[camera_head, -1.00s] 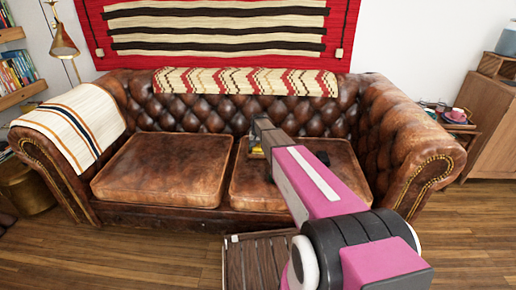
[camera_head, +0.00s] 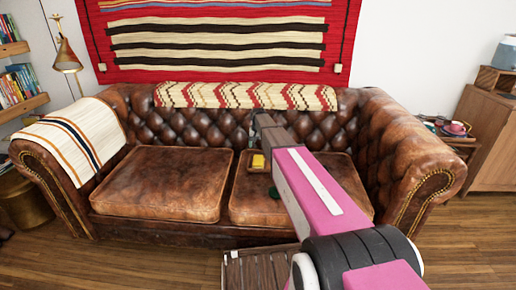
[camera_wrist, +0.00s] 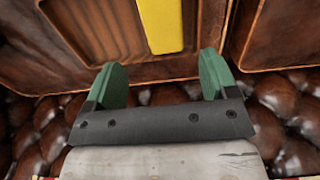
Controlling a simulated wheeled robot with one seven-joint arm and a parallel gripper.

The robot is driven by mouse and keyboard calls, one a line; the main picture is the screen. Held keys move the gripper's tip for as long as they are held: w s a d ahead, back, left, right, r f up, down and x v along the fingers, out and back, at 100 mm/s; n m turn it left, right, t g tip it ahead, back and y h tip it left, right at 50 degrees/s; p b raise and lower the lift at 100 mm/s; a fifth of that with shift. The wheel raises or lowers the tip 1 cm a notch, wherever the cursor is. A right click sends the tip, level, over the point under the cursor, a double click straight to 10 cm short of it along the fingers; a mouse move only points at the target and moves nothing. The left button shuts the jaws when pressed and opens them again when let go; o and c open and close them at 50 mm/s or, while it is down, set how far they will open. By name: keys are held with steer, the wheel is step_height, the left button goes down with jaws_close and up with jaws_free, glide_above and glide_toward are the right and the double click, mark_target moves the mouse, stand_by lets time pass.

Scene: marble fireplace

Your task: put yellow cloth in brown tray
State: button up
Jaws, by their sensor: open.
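The yellow cloth (camera_head: 258,161) shows beside my arm, over the right seat cushion of the sofa. It lies within the outline of the small brown tray (camera_head: 248,169), whose right part is hidden by my arm. In the wrist view the yellow cloth (camera_wrist: 161,24) is a flat strip at the top, beyond the fingertips, with a brown raised edge of the tray (camera_wrist: 75,42) to its left. My gripper (camera_wrist: 162,75) has two green fingers wide apart with nothing between them. One green finger of it shows beside my arm in the head view. The cloth is apart from the fingers.
The tufted brown leather sofa (camera_head: 178,185) has a patterned throw (camera_head: 246,96) over its back and a striped blanket (camera_head: 70,140) on its left arm. A dark slatted wooden table (camera_head: 262,270) stands in front. The left cushion is clear.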

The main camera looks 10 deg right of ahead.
steer(key=s+d+f+n, duration=0.1)
steer(key=s, duration=1.8)
steer(key=s+d+f+n, duration=0.1)
steer(key=s+d+f, duration=0.1)
steer(key=s, duration=1.8)
steer(key=shift+d, duration=0.3)
steer(key=shift+d, duration=0.1)
